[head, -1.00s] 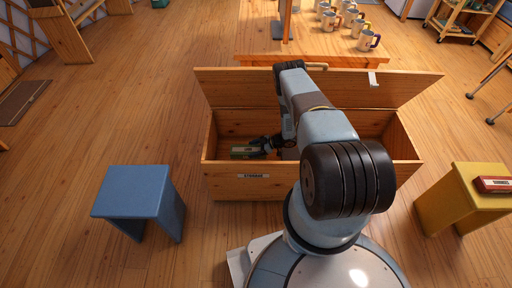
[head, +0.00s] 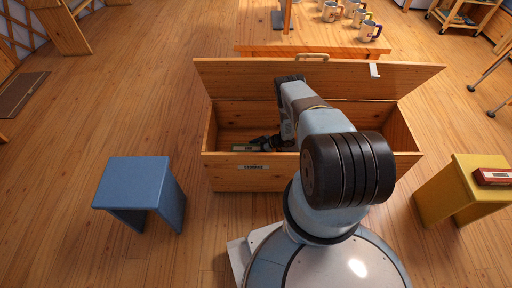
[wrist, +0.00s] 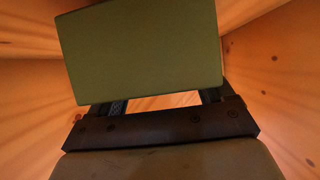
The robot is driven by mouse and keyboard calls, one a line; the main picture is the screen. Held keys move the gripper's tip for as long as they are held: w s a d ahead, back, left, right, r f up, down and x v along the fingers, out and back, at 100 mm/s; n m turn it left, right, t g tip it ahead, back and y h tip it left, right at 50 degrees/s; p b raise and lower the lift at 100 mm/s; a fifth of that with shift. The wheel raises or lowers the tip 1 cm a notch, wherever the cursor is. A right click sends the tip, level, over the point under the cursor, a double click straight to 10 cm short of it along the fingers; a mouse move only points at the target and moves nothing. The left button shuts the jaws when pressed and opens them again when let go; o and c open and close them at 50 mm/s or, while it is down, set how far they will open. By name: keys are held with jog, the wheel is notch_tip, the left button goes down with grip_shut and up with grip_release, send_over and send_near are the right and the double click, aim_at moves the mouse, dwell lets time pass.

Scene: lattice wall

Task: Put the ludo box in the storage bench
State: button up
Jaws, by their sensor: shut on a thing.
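The storage bench (head: 230,178) stands in front of me with its lid (head: 225,80) raised and a label on its front. My gripper (head: 262,143) is inside the bench, towards its left part, shut on a green box that I take for the ludo box (head: 241,148). In the head view the front wall hides the lower part of the box; its lettering is too small to read. In the wrist view the green face of the ludo box (wrist: 140,50) is held between the fingers of my gripper (wrist: 165,108), with wooden bench walls around it. I cannot tell whether the box touches the floor.
A blue stool (head: 140,185) stands left of the bench. A yellow stool (head: 455,190) at the right bears a red box (head: 493,177). A wooden table (head: 300,48) with several mugs stands behind the lid.

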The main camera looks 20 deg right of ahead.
jog(key=shift+f, duration=0.15)
jog(key=o, duration=1.2)
jog(key=shift+c, duration=0.2)
jog(key=shift+w, duration=0.1)
jog(key=shift+d, duration=0.1)
jog(key=shift+s+d+r, duration=0.2)
jog(key=shift+d+r, duration=0.45)
jog(key=shift+r, duration=0.1)
jog(key=shift+s+d+r, duration=0.25)
jog(key=shift+d+r, duration=0.45)
jog(key=shift+s+d+r, duration=0.2)
jog(key=shift+d+r, duration=0.45)
jog(key=shift+r, duration=0.1)
jog(key=shift+d, duration=0.1)
